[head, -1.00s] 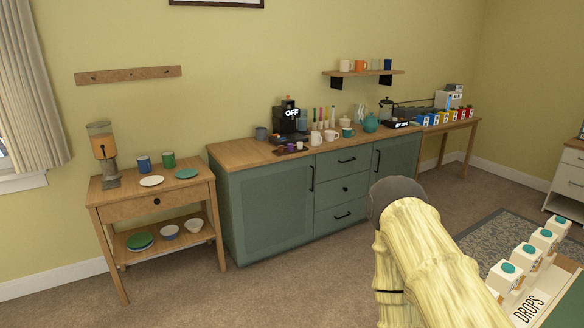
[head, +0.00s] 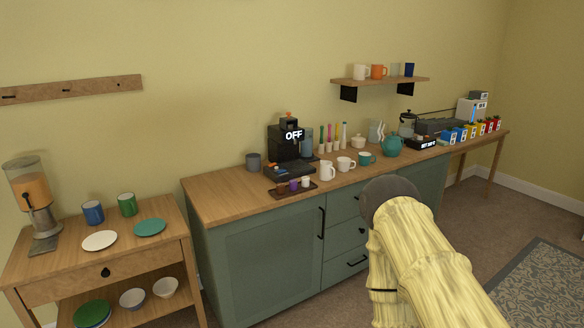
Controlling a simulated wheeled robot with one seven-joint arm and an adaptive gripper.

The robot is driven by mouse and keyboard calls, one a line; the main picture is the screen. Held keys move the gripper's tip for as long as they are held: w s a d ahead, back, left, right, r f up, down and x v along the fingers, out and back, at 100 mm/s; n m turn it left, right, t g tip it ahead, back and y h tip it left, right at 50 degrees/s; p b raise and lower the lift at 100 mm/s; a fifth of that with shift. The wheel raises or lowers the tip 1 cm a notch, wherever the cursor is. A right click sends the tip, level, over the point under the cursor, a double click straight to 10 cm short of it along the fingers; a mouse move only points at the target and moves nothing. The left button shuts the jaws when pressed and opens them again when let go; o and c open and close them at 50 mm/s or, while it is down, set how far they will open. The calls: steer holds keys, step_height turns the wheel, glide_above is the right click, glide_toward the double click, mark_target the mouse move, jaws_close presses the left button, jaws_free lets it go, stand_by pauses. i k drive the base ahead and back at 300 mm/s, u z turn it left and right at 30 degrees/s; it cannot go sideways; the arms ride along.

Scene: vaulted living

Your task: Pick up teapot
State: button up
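A round teal teapot (head: 392,146) stands upright on the wooden top of the green cabinet (head: 228,191), toward its right end. A teal cup (head: 366,158) is just left of it, and a dark box with a lit display (head: 421,143) is on its right. My arm, pale yellow and ribbed, rises from the lower right in front of the cabinet, apart from the teapot. My gripper's fingers do not show in the head view.
A black coffee machine (head: 289,150), a white pitcher (head: 327,170) and several cups crowd the counter. A wall shelf (head: 381,79) hangs above. A side table (head: 150,256) with dishes stands at left. Floor beside the rug (head: 545,285) is clear.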

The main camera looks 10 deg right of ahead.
mark_target(392, 148)
steer(key=i, duration=1.55)
steer(key=z, duration=1.7)
steer(key=i, duration=1.75)
steer(key=u, duration=1.25)
